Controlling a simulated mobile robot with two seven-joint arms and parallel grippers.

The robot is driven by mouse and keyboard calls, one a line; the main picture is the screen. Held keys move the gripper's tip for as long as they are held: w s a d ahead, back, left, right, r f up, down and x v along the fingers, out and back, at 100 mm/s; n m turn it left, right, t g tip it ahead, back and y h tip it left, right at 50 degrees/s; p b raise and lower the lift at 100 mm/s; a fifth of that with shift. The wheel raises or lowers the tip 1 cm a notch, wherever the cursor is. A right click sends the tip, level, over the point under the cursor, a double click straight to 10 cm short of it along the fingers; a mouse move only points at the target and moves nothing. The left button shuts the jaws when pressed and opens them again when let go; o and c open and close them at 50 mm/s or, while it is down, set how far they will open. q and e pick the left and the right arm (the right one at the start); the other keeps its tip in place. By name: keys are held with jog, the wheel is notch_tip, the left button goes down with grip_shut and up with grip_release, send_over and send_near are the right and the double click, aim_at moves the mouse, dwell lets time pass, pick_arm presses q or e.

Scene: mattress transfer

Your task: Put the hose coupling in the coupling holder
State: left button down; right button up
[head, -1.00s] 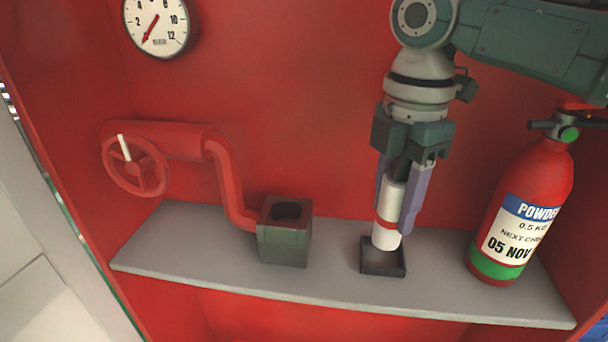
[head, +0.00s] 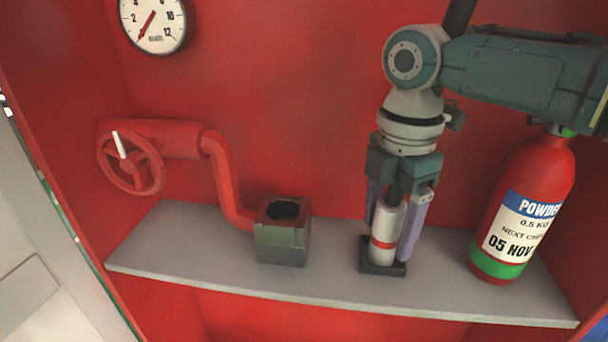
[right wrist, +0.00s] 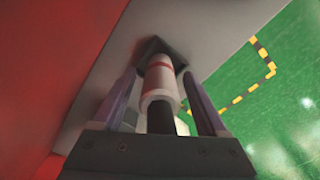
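The hose coupling (head: 385,232) is a white cylinder with a red band and a dark upper end. It stands about upright with its lower end in the shallow dark square holder (head: 369,268) on the grey shelf. In the right wrist view, the coupling (right wrist: 161,82) reaches the dark holder (right wrist: 150,48). My right gripper (head: 393,232) is above the holder, pointing down, with its purple fingers spread either side of the coupling. Gaps show between fingers and coupling in the right wrist view (right wrist: 163,105). My left gripper is not in view.
A dark block with a hole (head: 283,245) stands on the shelf (head: 200,262) to the left, by a red pipe and valve wheel (head: 130,160). A red extinguisher (head: 522,215) stands close on the right. Red walls enclose the shelf.

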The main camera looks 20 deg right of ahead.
jog(key=shift+r, duration=0.1)
jog(key=shift+r, duration=0.35)
notch_tip(320, 180, up, 11)
jog(key=shift+f+p, duration=0.1)
jog(key=shift+p, duration=1)
jog(key=shift+a, duration=0.1)
jog(key=s+a+f+m+t+y, duration=0.15)
jog(key=s+a+f+m, duration=0.35)
jog(key=s+a+f, duration=0.5)
jog(key=s+d+m+t+h, duration=0.1)
jog(key=s+d+m, duration=0.3)
jog(key=s+m, duration=0.7)
jog(key=shift+r+t, duration=0.4)
jog(key=shift+t, duration=0.15)
